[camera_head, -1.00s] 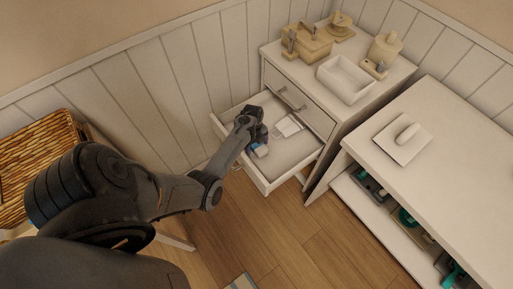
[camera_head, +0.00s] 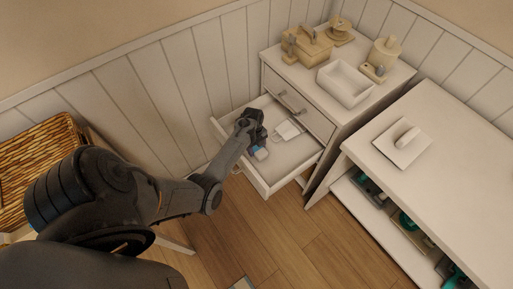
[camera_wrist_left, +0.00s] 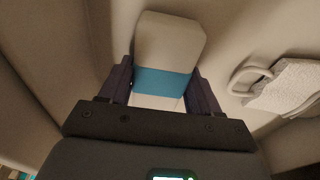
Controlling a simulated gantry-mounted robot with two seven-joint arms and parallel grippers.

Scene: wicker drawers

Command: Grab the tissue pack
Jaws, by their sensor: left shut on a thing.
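The tissue pack, a pale block with a blue band, lies between my left gripper's fingers in the wrist view (camera_wrist_left: 168,50). In the head view it shows as a small pale and blue shape (camera_head: 261,153) at the gripper's tip. My left gripper (camera_head: 256,143) reaches down into the open drawer (camera_head: 298,158). In the wrist view its two dark fingers (camera_wrist_left: 162,88) press on both sides of the pack at the blue band. The lower part of the pack is hidden behind the gripper body. My right gripper is not in view.
A white folded item with a loop (camera_head: 288,130) lies in the drawer, beside the pack; it also shows in the wrist view (camera_wrist_left: 290,85). The drawer walls surround the gripper. A white cabinet (camera_head: 440,140) stands at the right. A wicker basket (camera_head: 40,160) is at the left.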

